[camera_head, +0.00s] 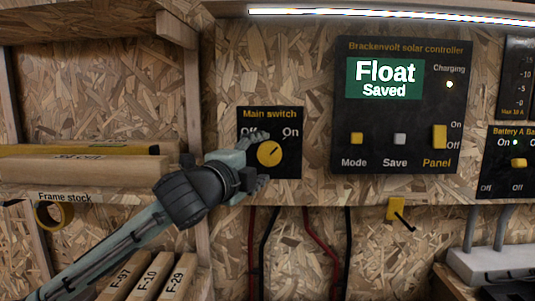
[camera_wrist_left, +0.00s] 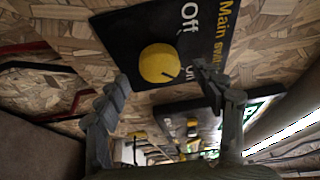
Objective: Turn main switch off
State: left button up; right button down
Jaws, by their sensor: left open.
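The main switch is a black plate (camera_head: 290,170) on the chipboard wall, lettered "Off" at left and "On" at right, with a round yellow knob (camera_head: 271,153). The knob's dark pointer line slants up and right, toward "On". In the left wrist view the yellow knob (camera_wrist_left: 158,62) shows whole, with its line toward "On". My left gripper (camera_head: 260,160) is open in front of the plate, its fingers above and below the knob in the head view. In the left wrist view the fingers (camera_wrist_left: 163,82) are apart on either side; contact cannot be told. My right gripper is out of view.
Right of the switch is the solar controller (camera_head: 403,120), its screen reading "Float Saved". Further right is a battery switch panel (camera_head: 512,175). Red and black cables (camera_head: 320,240) hang below. A shelf with boards (camera_head: 85,171) is at left.

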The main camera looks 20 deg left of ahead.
aim_at(268, 156)
pick_arm(q)
jog(key=shift+w+d, duration=0.2)
jog(key=shift+w, duration=1.45)
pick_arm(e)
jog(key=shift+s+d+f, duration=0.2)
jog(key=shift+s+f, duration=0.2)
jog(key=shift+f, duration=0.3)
pick_arm(q)
jog(key=shift+c, duration=0.5)
jog(key=c, duration=1.1)
jog(key=shift+o, duration=0.2)
